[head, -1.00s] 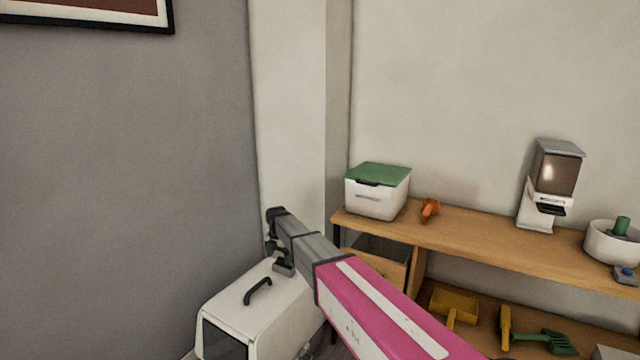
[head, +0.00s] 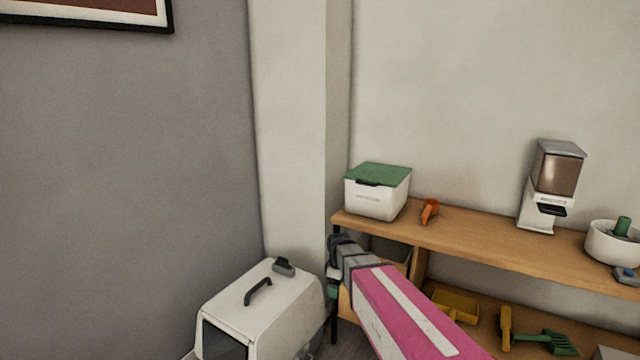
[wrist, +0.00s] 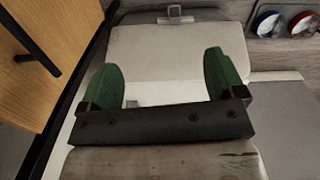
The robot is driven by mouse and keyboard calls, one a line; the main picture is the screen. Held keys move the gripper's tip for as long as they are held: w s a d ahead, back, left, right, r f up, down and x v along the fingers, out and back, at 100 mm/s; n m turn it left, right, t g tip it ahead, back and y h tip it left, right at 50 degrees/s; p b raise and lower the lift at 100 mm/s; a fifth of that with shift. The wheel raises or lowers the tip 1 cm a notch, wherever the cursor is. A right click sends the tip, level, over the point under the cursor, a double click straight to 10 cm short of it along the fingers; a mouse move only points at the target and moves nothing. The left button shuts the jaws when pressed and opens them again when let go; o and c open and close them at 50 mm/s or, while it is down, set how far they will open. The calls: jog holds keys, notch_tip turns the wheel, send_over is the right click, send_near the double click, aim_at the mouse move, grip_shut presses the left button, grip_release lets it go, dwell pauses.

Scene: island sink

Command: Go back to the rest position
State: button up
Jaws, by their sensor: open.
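My gripper (wrist: 170,85) is open and empty in the wrist view, its two green fingers spread wide apart. In the head view my pink and grey arm reaches in from the lower right. The arm's end is at the left end of the wooden shelf, right of the white carrier (head: 236,312). The fingers are mostly hidden there.
The wooden shelf (head: 480,236) carries a white box with a green lid (head: 377,192), an orange object (head: 429,211), a dispenser (head: 552,187) and a white bowl (head: 608,243). Yellow and green tools lie on the lower shelf. Two round bowls (wrist: 267,24) show in the wrist view.

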jog(key=s+d+m, duration=1.2)
jog(key=s+m, duration=0.1)
jog(key=s, duration=0.1)
jog(key=shift+d+f, duration=0.15)
jog(key=shift+d, duration=0.1)
jog(key=shift+s, duration=0.1)
